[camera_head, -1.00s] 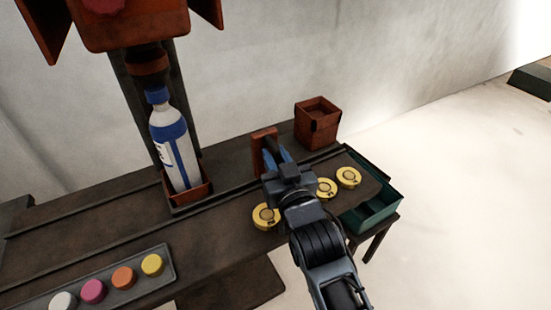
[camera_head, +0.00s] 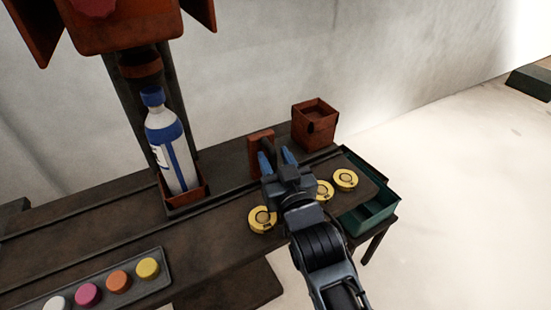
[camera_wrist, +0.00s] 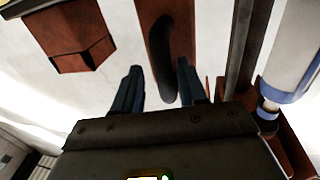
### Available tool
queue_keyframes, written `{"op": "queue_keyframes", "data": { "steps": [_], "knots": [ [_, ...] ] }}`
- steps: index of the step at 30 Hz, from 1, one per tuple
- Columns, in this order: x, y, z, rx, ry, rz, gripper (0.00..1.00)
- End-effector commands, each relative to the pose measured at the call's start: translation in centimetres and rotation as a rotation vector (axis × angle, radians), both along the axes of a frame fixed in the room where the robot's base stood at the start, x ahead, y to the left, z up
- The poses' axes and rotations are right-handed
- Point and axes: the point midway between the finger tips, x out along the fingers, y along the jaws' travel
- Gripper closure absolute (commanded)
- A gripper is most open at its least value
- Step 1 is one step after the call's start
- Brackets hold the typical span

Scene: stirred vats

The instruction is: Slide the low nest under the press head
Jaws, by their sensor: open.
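The press head (camera_head: 125,22), red-brown, hangs at top left above a blue-and-white bottle (camera_head: 172,150). The bottle stands in a low red-brown holder (camera_head: 188,200) on the bench rail. A small upright red-brown plate (camera_head: 258,143) with a dark bar stands right of it, and a taller red-brown box (camera_head: 315,124) stands farther right. I cannot tell for sure which of these is the low nest. My gripper (camera_head: 277,156) is open at the plate. In the wrist view its fingers (camera_wrist: 159,68) are apart, with the dark bar (camera_wrist: 162,60) between them; contact is unclear.
Several yellow discs (camera_head: 345,179) lie on the bench's front right. A green bin (camera_head: 372,212) is at its right end. A grey tray (camera_head: 100,299) with coloured caps is at front left. The rail between holder and plate looks clear.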

Motion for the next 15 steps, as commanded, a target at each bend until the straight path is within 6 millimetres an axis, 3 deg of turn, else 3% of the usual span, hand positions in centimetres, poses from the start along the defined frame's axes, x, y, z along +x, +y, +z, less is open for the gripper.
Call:
{"op": "queue_keyframes", "data": {
  "steps": [15],
  "knots": [
    [-6.4,-2.8,-0.1,0.0,0.001,-0.002,0.58]
  ]
}}
